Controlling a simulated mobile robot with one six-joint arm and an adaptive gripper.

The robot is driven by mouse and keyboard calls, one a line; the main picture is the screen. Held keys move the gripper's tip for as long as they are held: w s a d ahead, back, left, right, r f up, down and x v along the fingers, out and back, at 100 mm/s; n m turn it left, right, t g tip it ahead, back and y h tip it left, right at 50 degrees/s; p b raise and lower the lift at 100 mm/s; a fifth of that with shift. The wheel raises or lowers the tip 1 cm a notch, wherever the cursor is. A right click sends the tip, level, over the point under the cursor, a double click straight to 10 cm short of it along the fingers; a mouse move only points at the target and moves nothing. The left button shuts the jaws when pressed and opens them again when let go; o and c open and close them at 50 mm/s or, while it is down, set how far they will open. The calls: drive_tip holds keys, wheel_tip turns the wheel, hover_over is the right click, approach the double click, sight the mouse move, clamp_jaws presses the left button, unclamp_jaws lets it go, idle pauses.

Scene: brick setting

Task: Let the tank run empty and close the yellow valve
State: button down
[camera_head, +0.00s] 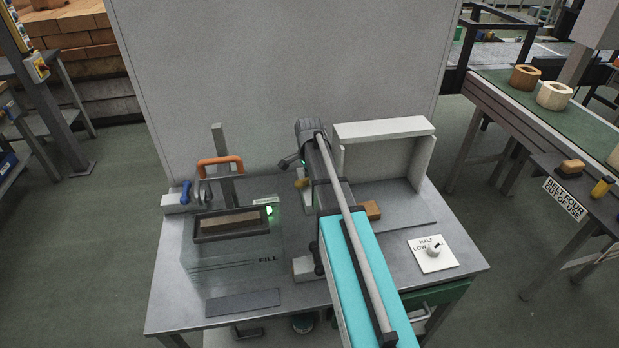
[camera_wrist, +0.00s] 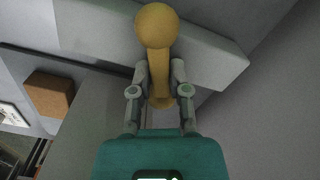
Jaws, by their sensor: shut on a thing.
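The yellow valve's lever (camera_wrist: 157,68) with its round knob stands upright in the wrist view. My gripper (camera_wrist: 160,80) is shut on it, one finger on each side of the stem below the knob. A small part of the yellow valve (camera_head: 302,183) shows beside my arm in the head view; my arm hides much of that area. The clear tank (camera_head: 215,272) stands on the left of the table, with a FILL mark near its right side. I cannot tell its water level.
An orange handle (camera_head: 220,161) and a blue handle (camera_head: 186,192) are behind the tank. A green lamp (camera_head: 269,211) glows at its right. A brown block (camera_head: 371,210) lies beside my arm.

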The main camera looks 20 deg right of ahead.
drive_tip(key=shift+s+m, duration=0.15)
drive_tip(key=shift+m, duration=2.15)
drive_tip(key=c, duration=0.6)
unclamp_jaws()
drive_tip(key=shift+n, duration=0.3)
